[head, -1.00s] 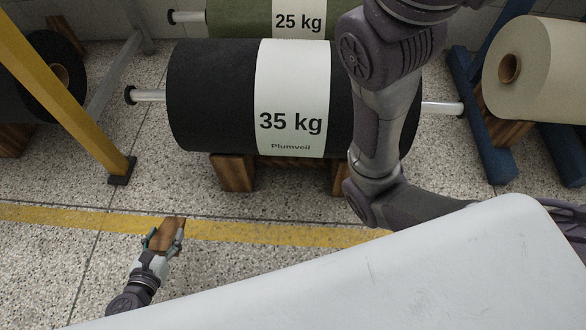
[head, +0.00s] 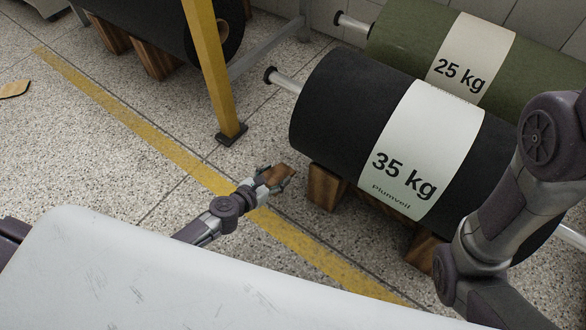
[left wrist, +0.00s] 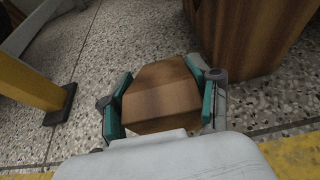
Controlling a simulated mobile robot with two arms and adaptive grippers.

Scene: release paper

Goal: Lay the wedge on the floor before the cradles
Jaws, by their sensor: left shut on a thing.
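The brown wooden wedge (head: 277,175) is held in my left gripper (head: 272,178), just in front of the yellow floor line's far side. In the left wrist view the wedge (left wrist: 160,95) sits between the two teal pads of the gripper (left wrist: 160,100). The wooden cradles (head: 326,186) stand under the black 35 kg roll (head: 335,115), a little right of the wedge. A cradle block (left wrist: 245,40) also shows close behind the wedge in the left wrist view. I cannot tell the wedge's exact height over the floor. My right arm shows at the right; its gripper is out of view.
A yellow post (head: 212,70) stands left of the roll, its foot on the floor. A green 25 kg roll (head: 440,45) lies behind. Another dark roll (head: 165,25) on cradles is at upper left. A brown piece (head: 14,89) lies at far left. Speckled floor between is clear.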

